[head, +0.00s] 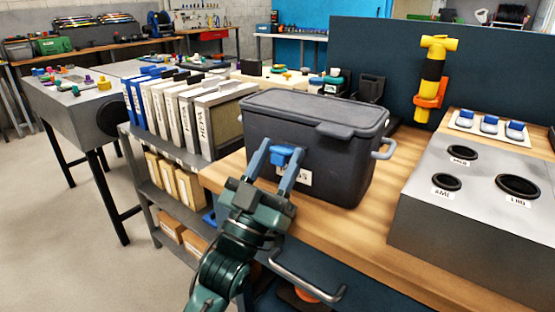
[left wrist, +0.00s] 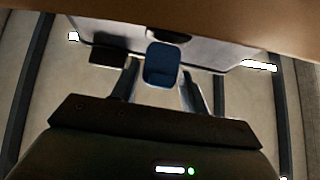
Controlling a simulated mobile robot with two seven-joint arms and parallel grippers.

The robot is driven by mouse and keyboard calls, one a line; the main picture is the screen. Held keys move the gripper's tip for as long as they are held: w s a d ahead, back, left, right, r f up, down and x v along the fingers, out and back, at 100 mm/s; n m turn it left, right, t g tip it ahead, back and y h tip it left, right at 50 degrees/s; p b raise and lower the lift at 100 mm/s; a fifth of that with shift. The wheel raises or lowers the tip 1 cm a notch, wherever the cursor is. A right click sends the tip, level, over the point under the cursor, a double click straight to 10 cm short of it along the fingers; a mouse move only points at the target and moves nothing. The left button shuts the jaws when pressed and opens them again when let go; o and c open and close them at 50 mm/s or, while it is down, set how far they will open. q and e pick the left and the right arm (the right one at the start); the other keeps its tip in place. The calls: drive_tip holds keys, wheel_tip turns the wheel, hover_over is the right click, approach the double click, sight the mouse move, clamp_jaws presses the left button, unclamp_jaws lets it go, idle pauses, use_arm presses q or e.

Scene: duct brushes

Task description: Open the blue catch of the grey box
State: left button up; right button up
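The grey box (head: 335,165) stands upright on the wooden bench top with its dark lid (head: 315,110) closed. Its blue catch (head: 284,155) is on the front wall, below the rim. My left gripper (head: 276,158) is at the front wall with its two fingers apart, one on each side of the catch. In the left wrist view the blue catch (left wrist: 161,65) shows between the spread fingers (left wrist: 160,85), with gaps on both sides. A label below the catch is partly hidden by a finger. My right gripper is in neither view.
A grey block with round holes (head: 475,210) is to the right. A yellow tool (head: 433,75) hangs on the dark panel behind. Bare wood lies between box and block.

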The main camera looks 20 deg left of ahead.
use_arm(q)
drive_tip(key=shift+f, duration=0.1)
drive_tip(key=shift+s+a+f, duration=0.1)
drive_tip(key=shift+s+f, duration=0.15)
drive_tip(key=b+v, duration=0.1)
drive_tip(key=v, duration=1.1)
drive_tip(key=shift+s, duration=0.2)
